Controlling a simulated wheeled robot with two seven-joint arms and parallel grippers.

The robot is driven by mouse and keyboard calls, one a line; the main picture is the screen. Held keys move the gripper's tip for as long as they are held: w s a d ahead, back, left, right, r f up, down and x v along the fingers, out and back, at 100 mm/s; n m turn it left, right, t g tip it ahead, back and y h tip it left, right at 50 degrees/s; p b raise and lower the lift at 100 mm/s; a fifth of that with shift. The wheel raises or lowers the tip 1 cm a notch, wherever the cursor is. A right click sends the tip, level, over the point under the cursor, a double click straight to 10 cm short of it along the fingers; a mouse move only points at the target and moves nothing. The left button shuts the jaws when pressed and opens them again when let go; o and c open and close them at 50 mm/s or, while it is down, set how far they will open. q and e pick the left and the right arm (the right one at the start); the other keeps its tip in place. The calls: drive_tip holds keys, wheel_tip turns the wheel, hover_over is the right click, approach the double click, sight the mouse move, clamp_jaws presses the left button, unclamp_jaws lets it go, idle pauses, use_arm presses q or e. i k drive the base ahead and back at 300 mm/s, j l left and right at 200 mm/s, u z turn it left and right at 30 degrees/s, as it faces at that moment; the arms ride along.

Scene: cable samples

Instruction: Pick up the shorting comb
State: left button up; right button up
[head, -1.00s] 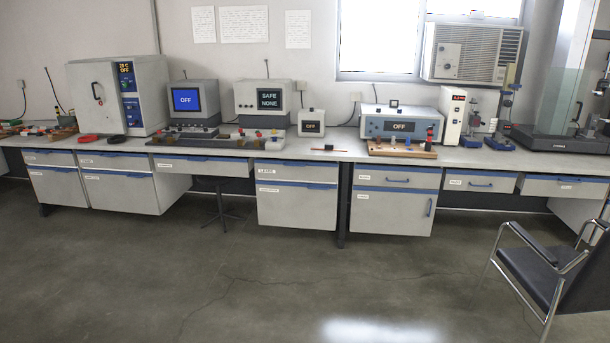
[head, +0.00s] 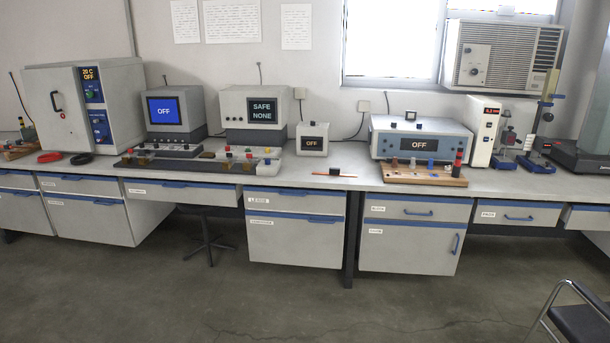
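I cannot tell for certain which item is the shorting comb. A small dark block with a thin orange-red rod (head: 335,173) lies on the bench top in front of the small white "OFF" box (head: 312,140). Left of it, a long dark fixture (head: 190,163) holds several small coloured parts, too small to make out. To the right, a wooden board (head: 425,177) carries several coloured cylinders. Neither of my grippers shows in the head view.
A long bench (head: 365,180) with blue-handled drawers (head: 298,203) runs along the wall. A white oven-like cabinet (head: 80,110), a "SAFE NONE" instrument (head: 253,110) and a blue-fronted "OFF" unit (head: 420,140) stand on it. A chair (head: 580,318) is at lower right.

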sight(333, 172)
drive_tip(key=i, duration=1.45)
drive_tip(key=z, duration=0.3)
drive_tip(key=i+l, duration=0.15)
drive_tip(key=i, duration=0.35)
drive_tip(key=i+l, duration=0.15)
drive_tip(key=i, duration=0.3)
drive_tip(key=i+l, duration=0.15)
drive_tip(key=i, duration=0.35)
drive_tip(key=i+l, duration=0.15)
drive_tip(key=i, duration=0.35)
drive_tip(key=i+l, duration=0.15)
drive_tip(key=i, duration=0.3)
drive_tip(key=u, duration=0.05)
